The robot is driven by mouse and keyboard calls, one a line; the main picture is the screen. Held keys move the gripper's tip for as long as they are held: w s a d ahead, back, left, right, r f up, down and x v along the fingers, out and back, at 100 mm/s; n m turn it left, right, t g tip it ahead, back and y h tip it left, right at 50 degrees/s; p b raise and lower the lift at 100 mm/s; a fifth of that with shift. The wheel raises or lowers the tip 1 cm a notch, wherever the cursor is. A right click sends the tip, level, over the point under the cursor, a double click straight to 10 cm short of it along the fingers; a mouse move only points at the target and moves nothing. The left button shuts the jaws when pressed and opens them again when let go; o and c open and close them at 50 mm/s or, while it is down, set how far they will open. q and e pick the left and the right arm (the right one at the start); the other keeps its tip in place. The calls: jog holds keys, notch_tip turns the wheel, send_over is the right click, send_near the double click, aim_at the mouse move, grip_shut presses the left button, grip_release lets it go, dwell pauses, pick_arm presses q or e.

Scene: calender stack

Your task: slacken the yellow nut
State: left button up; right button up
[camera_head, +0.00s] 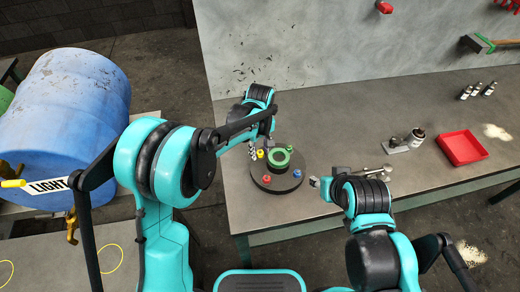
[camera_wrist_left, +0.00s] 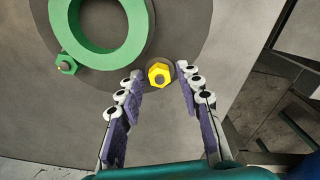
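The yellow nut (camera_wrist_left: 159,74) sits on the dark round base (camera_wrist_left: 190,40) in the left wrist view, with a grey stud end in its middle. My left gripper (camera_wrist_left: 158,82) is open, with one finger on each side of the nut and a gap to each. In the head view the yellow nut (camera_head: 260,153) is on the left side of the round base, beside the left fingers. A green ring (camera_head: 278,158) stands on the middle of the base. My right gripper (camera_head: 318,182) is right of the base, over the table; its finger opening is not clear.
Green (camera_wrist_left: 66,64), red (camera_head: 266,180) and blue (camera_head: 297,173) nuts also sit on the base. A red tray (camera_head: 462,148) and small bottles (camera_head: 476,90) stand on the grey table (camera_head: 340,120) to the right. A blue barrel (camera_head: 70,95) is at the left.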

aim_at(259, 153)
pick_arm(q)
notch_tip(259, 153, up, 12)
dwell(0.7)
dwell(0.4)
jog(key=s+a+r+m+t, duration=0.3)
jog(key=s+a+r+t, duration=0.1)
jog(key=s+a, duration=0.7)
jog(key=s+a+f+m+t, duration=0.3)
jog(key=s+a+f, duration=0.1)
jog(key=s+a, duration=0.3)
jog(key=shift+s+a+m+b, duration=0.25)
jog(key=shift+s+b, duration=0.2)
jog(key=shift+s, duration=0.35)
